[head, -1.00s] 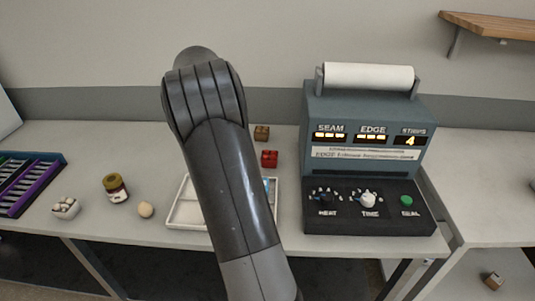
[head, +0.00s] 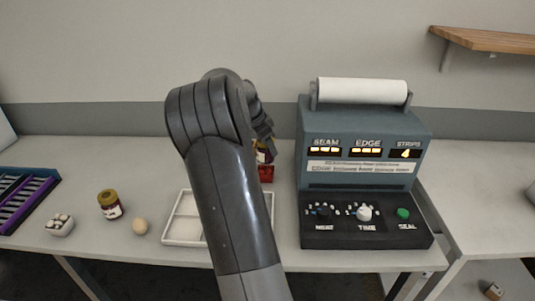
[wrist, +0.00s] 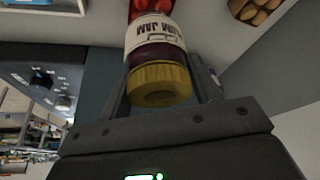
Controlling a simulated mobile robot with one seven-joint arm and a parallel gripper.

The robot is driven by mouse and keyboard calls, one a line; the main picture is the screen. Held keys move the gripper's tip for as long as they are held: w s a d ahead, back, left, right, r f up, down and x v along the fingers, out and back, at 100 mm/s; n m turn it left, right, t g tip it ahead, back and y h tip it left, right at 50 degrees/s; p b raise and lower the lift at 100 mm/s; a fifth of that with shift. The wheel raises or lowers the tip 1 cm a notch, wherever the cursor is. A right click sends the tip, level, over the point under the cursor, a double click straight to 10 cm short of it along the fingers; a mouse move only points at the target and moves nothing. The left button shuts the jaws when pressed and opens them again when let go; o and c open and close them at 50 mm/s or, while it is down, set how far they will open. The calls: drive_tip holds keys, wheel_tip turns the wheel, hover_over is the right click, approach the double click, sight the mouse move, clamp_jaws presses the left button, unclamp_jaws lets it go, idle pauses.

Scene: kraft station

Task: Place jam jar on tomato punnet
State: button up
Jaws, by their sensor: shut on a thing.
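My gripper (wrist: 162,68) is shut on a jam jar (wrist: 155,38) with a white label and a yellow lid; the lid faces the wrist camera. In the head view my gripper (head: 264,132) shows partly past my arm, with the jar (head: 262,154) beneath it. The red tomato punnet (head: 267,174) is just below the jar there. In the wrist view the tomato punnet (wrist: 150,6) shows beyond the jar's far end, cut by the top edge. I cannot tell whether jar and punnet touch.
The sealing machine (head: 365,165) stands close right of the punnet. A white divided tray (head: 181,241) lies in front, partly hidden by my arm. A second jar (head: 110,206), a round beige item (head: 140,226) and a small punnet (head: 59,225) stand left. A brown punnet (wrist: 262,10) is nearby.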

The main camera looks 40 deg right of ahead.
sight(268, 152)
drive_tip(key=shift+f, duration=1.75)
drive_tip(key=shift+f, duration=0.1)
drive_tip(key=o, duration=1.2)
drive_tip(key=shift+o, duration=0.2)
